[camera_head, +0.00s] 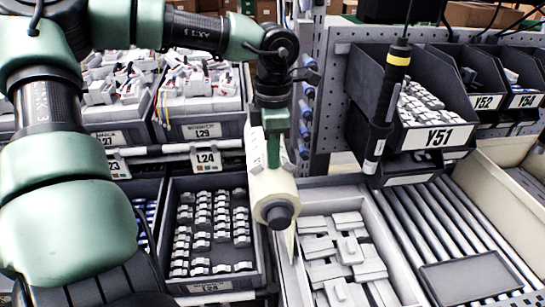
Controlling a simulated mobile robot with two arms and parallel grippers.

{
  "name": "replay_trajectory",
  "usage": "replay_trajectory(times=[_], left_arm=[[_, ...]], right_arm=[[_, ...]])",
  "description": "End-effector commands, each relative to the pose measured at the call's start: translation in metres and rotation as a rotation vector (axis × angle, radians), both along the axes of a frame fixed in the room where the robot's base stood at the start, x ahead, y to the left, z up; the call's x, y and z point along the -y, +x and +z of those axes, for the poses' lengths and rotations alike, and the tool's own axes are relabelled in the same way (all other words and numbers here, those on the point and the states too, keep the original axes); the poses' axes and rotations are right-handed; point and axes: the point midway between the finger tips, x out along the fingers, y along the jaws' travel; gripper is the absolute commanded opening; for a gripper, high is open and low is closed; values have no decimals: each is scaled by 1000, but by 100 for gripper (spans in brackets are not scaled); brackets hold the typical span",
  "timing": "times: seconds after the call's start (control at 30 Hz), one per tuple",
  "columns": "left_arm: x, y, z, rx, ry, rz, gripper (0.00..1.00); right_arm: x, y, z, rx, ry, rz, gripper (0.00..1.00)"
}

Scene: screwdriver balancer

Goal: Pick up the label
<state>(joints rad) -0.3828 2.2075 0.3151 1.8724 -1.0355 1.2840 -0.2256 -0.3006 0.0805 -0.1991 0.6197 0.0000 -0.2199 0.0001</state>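My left gripper (272,150) hangs down at the middle of the head view, its arm coming in from the left. A cream, roll-shaped piece (268,187) with a dark round end (279,212) shows right at and below its fingertips. A thin pale strip (290,247) hangs below it. Whether the fingers are closed on the cream piece, or it stands behind them, I cannot tell. Whether it is the label of the task is unclear too. My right gripper is not in view.
A bin of small white parts (213,230) lies left of the gripper, and a bin of larger pale blocks (340,262) right. A dark screwdriver (388,95) with a yellow band hangs from a cable before bin Y51 (436,138). A roller track (440,225) runs at right.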

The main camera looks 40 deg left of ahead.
Motion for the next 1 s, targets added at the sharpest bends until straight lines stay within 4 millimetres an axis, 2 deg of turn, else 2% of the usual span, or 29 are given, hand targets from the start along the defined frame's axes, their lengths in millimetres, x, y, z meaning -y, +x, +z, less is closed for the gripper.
replay_trajectory(times=[0.17, 0.27, 0.37, 0.7, 0.9, 1.0], left_arm=[[0, 1, 12, 5, 1, 2, 0], [0, 1, 26, 7, 2, 1, 0], [0, 2, 48, 8, 2, 2, 0], [0, 1, 144, 5, 3, 1, 0], [0, 1, 182, 2, 2, 0, 0], [0, 1, 192, 1, 1, 0, 0]], right_arm=[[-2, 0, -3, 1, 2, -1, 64], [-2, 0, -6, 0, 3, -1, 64], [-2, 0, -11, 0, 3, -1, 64], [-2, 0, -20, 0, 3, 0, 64], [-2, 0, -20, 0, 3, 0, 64], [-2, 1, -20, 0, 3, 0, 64]])
